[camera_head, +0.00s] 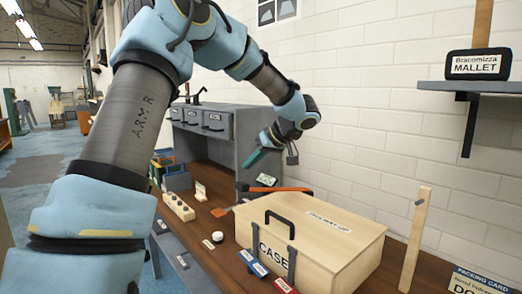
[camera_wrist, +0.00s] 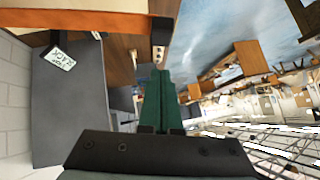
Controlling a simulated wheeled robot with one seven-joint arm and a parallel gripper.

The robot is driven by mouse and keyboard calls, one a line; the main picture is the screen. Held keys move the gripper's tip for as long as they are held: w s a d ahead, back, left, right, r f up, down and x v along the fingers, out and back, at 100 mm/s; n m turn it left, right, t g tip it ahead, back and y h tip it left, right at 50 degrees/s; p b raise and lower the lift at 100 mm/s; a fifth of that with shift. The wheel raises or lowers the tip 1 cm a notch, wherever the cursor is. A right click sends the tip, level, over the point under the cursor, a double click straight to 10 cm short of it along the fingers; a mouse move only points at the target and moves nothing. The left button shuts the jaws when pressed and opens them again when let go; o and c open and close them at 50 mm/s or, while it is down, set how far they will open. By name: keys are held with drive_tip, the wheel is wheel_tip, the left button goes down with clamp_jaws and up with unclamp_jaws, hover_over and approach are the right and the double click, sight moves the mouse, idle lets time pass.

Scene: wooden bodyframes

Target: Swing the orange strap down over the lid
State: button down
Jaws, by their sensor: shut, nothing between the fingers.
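The wooden case (camera_head: 345,262) stands on the bench, its pale lid (camera_head: 310,218) down and a black handle and dark latches on its front. The orange strap (camera_head: 285,189), with a black end, shows along the lid's far left edge and is partly hidden by the case; it does not lie across the lid. In the wrist view the orange strap (camera_wrist: 75,22) crosses the top left, its black end near the fingertips. My gripper (camera_head: 252,158) has teal fingers, held together and empty, above and beyond the strap. The wrist view also shows my gripper (camera_wrist: 160,75), apart from the strap.
A grey drawer cabinet (camera_head: 215,125) stands behind the bench's left part. A wooden block with round knobs (camera_head: 178,207) and a white round piece (camera_head: 217,236) lie left of the case. A wooden post (camera_head: 414,240) rises at right. A wall shelf (camera_head: 485,88) holds a mallet sign.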

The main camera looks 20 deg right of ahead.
sight(240, 182)
drive_tip(key=shift+s+a+f, duration=0.1)
drive_tip(key=shift+a+f, duration=0.05)
drive_tip(key=shift+f, duration=0.45)
drive_tip(key=shift+s+a+f, duration=0.1)
drive_tip(key=shift+f, duration=0.5)
drive_tip(key=shift+a+f, duration=0.2)
drive_tip(key=shift+f, duration=0.45)
